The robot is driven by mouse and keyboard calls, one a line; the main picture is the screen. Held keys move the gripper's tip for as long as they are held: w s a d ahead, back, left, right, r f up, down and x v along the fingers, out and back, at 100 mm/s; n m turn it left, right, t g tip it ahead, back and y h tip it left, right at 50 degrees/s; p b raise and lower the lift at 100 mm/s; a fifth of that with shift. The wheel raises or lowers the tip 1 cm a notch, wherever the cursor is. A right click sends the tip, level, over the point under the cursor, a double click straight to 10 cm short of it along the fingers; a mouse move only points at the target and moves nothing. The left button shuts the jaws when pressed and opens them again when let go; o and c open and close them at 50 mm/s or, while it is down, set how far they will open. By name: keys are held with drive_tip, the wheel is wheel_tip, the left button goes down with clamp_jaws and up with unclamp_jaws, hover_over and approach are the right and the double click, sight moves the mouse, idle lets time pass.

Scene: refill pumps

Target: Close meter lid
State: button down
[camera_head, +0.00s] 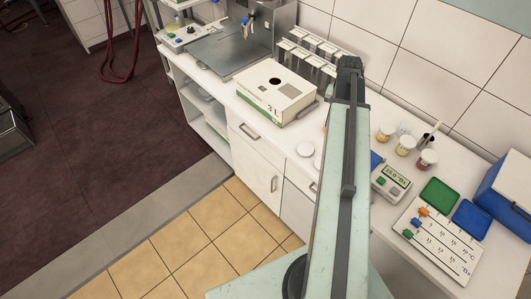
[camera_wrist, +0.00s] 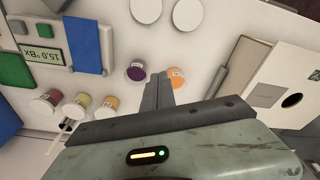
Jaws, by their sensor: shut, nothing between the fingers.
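The meter (camera_head: 391,183) is a pale box with a small display and buttons, on the counter right of my arm. It also shows in the wrist view (camera_wrist: 52,72) at the upper left. A blue flat part (camera_wrist: 87,45) lies against the meter's side; a bit of it (camera_head: 376,160) shows beside my arm in the head view. I cannot tell whether it is the lid, or whether the lid stands open. My gripper (camera_wrist: 165,84) is shut and empty, to the right of the blue part and apart from it in the picture. My arm hides it in the head view.
Several small sample cups (camera_head: 405,145) stand behind the meter. A purple-filled cup (camera_wrist: 135,73) and an orange-filled cup (camera_wrist: 175,76) are close to my fingertips. White discs (camera_head: 305,149) lie left of my arm. A white carton (camera_head: 275,92) and a scale board (camera_head: 438,242) also occupy the counter.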

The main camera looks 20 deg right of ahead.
drive_tip(key=w+a+f+n+b, duration=0.2)
drive_tip(key=a+f+b, duration=0.2)
drive_tip(key=a, duration=0.5)
drive_tip(key=w+a+f+n+y+b, duration=0.1)
drive_tip(key=a+f+n+b, duration=0.2)
drive_tip(key=a, duration=0.6)
drive_tip(key=w+a+f+n+b, duration=0.15)
drive_tip(key=a+f+b, duration=0.3)
drive_tip(key=a, duration=0.45)
drive_tip(key=s+a+n+g, duration=0.1)
drive_tip(key=s+a+n, duration=0.1)
drive_tip(key=a, duration=1.1)
drive_tip(key=shift+a+f+n, duration=0.35)
drive_tip(key=shift+a+n, duration=0.05)
drive_tip(key=shift+n, duration=0.25)
